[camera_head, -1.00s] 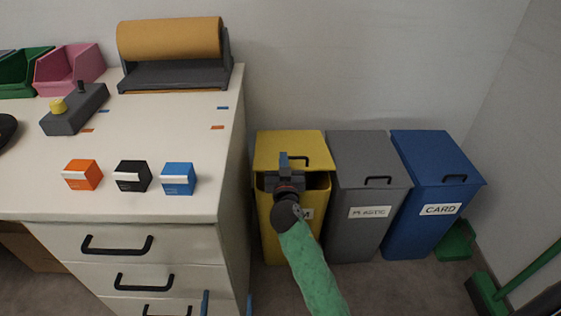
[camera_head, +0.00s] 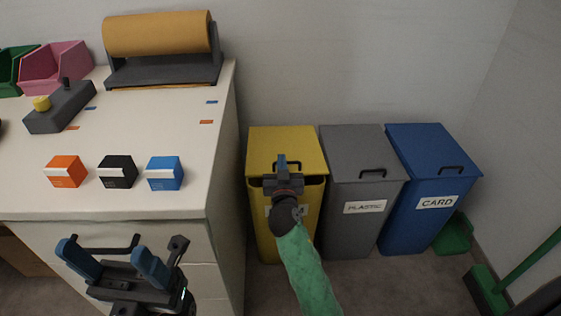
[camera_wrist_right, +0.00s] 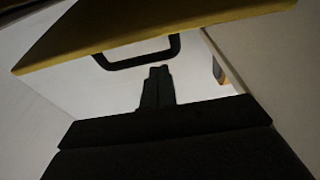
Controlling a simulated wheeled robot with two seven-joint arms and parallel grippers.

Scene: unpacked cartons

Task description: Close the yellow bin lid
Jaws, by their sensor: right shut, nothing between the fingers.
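The yellow bin (camera_head: 260,222) stands beside the drawer unit, and its yellow lid (camera_head: 285,143) sits slightly raised at the front. A dark gap shows under the lid's front edge. My right gripper (camera_head: 282,162) is shut and empty, at the lid's front by the handle. In the right wrist view its shut fingertips (camera_wrist_right: 157,75) appear just below the black lid handle (camera_wrist_right: 140,58), with the lid's yellow panel (camera_wrist_right: 170,25) above; I cannot tell whether they touch. My left gripper (camera_head: 117,260) is open and empty in front of the drawers.
A grey plastic bin (camera_head: 350,225) and a blue card bin (camera_head: 415,225) stand to the right with lids down. The white drawer unit (camera_head: 225,190) closely borders the yellow bin's left. A green dustpan (camera_head: 455,235) and a broom (camera_head: 490,290) lie farther right.

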